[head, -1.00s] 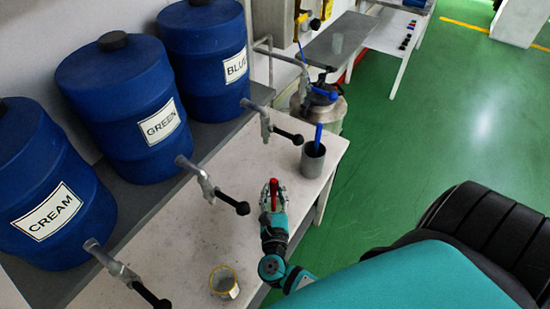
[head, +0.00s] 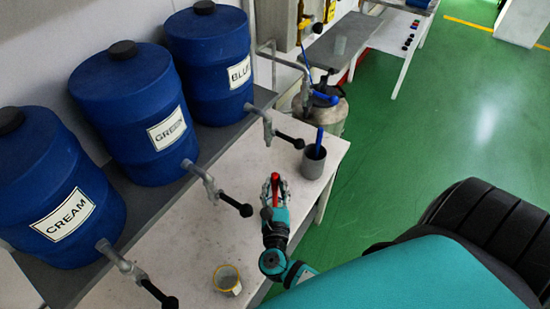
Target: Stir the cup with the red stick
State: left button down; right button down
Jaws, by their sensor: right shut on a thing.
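The red stick (head: 275,190) is in my right gripper (head: 274,183), which is shut on it above the white bench. Much of the stick is hidden by the fingers. A small clear cup with a yellow rim (head: 227,279) stands on the bench, nearer to me and left of the right gripper. The gripper is apart from this cup. A grey cup (head: 312,166) holding a blue stick (head: 319,141) stands beyond the gripper to its right. My left gripper is not in view.
Blue drums labelled CREAM (head: 65,212), GREEN (head: 167,132) and BLUE (head: 239,73) stand on a grey shelf at the left. Their taps with black handles, such as the middle one (head: 236,205), reach over the white bench (head: 180,255). Green floor lies to the right.

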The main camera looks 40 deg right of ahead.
aim_at(275, 178)
jog(key=shift+r+p, duration=0.5)
jog(key=shift+r, duration=0.35)
jog(key=shift+r+p, duration=0.75)
jog(key=shift+r, duration=1.75)
notch_tip(275, 178, up, 3)
